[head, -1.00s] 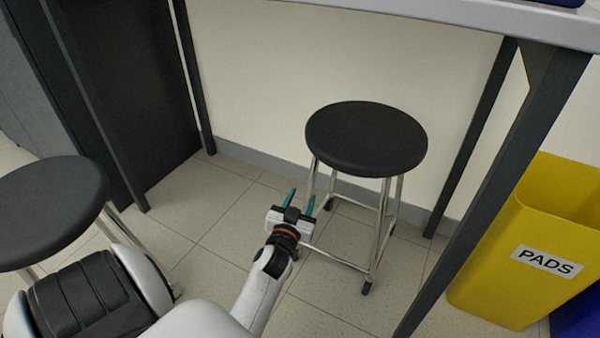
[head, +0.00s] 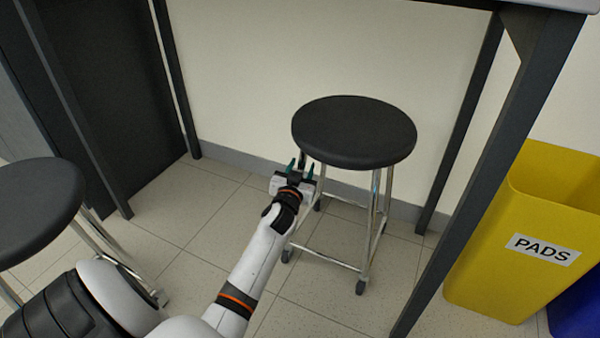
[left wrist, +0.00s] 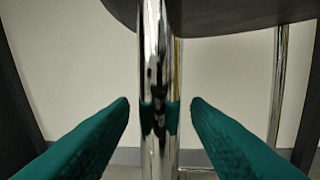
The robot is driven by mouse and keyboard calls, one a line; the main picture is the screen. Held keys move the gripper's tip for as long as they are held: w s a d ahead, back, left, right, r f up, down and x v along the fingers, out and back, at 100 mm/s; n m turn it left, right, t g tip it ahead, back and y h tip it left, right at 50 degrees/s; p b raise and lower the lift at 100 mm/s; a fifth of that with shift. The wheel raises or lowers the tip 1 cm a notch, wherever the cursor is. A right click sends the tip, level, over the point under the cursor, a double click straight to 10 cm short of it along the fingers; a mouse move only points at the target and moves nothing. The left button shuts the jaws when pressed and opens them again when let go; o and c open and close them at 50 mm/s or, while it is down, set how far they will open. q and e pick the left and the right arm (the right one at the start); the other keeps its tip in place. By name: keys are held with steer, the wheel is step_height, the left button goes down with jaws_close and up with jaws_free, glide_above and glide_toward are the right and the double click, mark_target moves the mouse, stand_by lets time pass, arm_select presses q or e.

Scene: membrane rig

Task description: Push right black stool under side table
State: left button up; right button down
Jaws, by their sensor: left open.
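The right black stool (head: 354,132) has a round black seat and chrome legs, and stands upright on the tiles at the side table (head: 540,45), between its dark legs. My left gripper (head: 302,170) is open at the stool's near left leg, below the seat. In the left wrist view, a chrome leg (left wrist: 158,70) stands between the two teal fingertips (left wrist: 160,110), with a gap on each side; I cannot tell how deep it sits between them. The seat's underside (left wrist: 235,15) shows above. My right gripper is not in view.
Another black stool (head: 35,210) stands at the left. A yellow bin (head: 500,275) labelled PADS stands right of the table's near right leg (head: 470,215), with a blue bin (head: 580,305) beside it. A wall is behind the stool. Tiled floor is clear left of the stool.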

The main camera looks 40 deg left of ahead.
arm_select(q)
jaws_close()
stand_by(1.4)
